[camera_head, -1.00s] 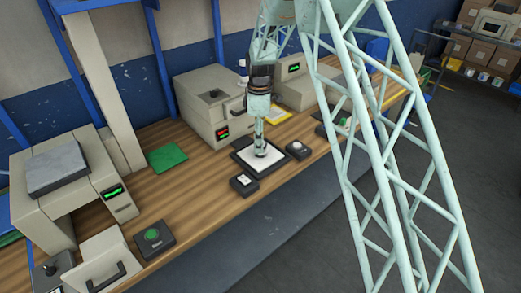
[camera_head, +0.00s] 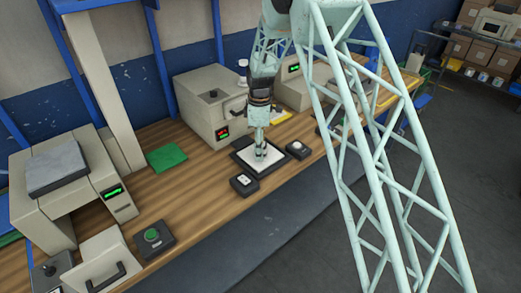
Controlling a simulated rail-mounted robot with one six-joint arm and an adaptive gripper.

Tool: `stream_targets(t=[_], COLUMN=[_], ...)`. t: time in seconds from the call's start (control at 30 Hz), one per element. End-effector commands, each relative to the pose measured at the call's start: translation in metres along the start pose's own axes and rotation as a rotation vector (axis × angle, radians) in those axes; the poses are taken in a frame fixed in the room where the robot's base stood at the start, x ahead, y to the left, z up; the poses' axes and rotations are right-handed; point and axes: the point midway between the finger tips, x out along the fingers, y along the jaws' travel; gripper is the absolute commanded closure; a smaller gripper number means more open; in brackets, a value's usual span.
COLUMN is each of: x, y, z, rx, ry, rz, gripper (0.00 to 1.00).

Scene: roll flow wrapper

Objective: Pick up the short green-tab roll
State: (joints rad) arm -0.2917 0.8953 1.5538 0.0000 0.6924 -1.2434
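My gripper (camera_head: 260,153) points down over a dark-framed pad with a pale centre (camera_head: 246,166) on the wooden bench. Its fingertips are low, at or just above the pale area; whether they touch it is too small to tell. I cannot make out a short roll with a green tab anywhere in the head view. Anything between or behind the fingers is hidden or too small to see. The finger gap is not clear.
Small dark control boxes stand left (camera_head: 244,184) and right (camera_head: 298,149) of the pad. A beige machine with a red display (camera_head: 209,108) stands behind. A green sheet (camera_head: 166,157) and a green-button box (camera_head: 153,238) lie left. Bare bench (camera_head: 190,190) shows between.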

Motion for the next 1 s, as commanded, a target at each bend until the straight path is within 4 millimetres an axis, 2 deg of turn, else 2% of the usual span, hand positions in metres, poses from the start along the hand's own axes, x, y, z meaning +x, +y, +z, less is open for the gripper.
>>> stream_targets(t=[0.1,0.4,0.77,1.0], x=[0.0,0.0,-0.002,-0.013], y=[0.0,0.0,0.0,0.0], z=[0.0,0.0,0.0,0.0], rx=[0.0,0.0,0.0,0.0], ry=[0.0,0.0,0.0,0.0], rz=[0.0,0.0,0.0,0.001], gripper=[0.55,0.82,0.84,0.84])
